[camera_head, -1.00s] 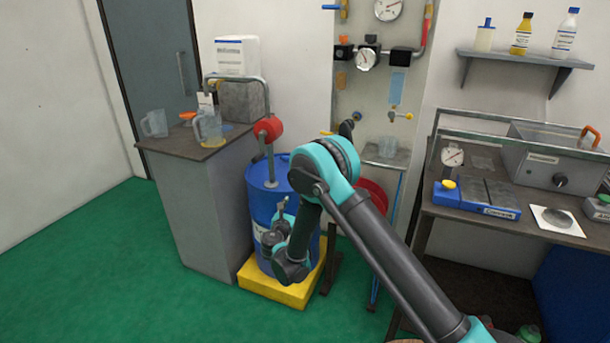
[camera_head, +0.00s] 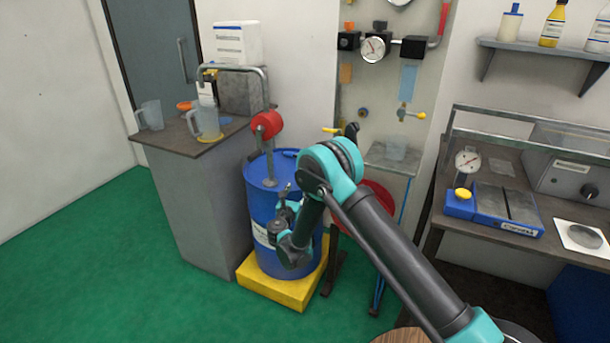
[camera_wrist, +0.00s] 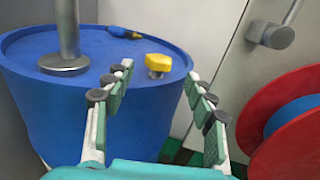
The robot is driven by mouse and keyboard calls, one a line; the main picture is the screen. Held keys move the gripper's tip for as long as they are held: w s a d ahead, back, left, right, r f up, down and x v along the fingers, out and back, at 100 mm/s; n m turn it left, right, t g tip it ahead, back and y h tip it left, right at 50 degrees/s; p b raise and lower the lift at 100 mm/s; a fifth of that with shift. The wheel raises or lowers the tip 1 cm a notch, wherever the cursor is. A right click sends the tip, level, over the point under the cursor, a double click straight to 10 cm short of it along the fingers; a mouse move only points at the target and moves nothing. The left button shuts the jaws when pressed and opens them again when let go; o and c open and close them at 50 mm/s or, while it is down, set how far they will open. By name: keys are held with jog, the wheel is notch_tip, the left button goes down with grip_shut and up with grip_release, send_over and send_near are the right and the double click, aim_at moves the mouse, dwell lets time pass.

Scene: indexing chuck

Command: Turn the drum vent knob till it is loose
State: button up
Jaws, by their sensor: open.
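The blue drum (camera_head: 262,212) stands on a yellow base (camera_head: 278,289), and its top also shows in the wrist view (camera_wrist: 30,75). A yellow vent knob (camera_wrist: 158,63) sits on the drum lid near its rim. My gripper (camera_wrist: 160,80) is open and empty, and in the wrist view the knob shows between its two fingertips, a little beyond them. I see no contact with the knob. In the head view my arm's end is at the drum, and the knob cannot be made out there.
A metal pump pipe (camera_wrist: 67,35) rises from the lid left of the knob, with a red pump head (camera_head: 267,124). A blue-handled object (camera_wrist: 123,32) lies on the lid. A red reel (camera_wrist: 290,115) stands close on the right. A grey cabinet (camera_head: 205,200) is left of the drum.

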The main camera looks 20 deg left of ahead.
jog(key=w, duration=0.4)
jog(key=w+a, duration=0.1)
jog(key=w, duration=0.7)
jog(key=shift+w+a, duration=0.15)
jog(key=shift+a, duration=0.15)
jog(key=c, duration=1.3)
grip_shut()
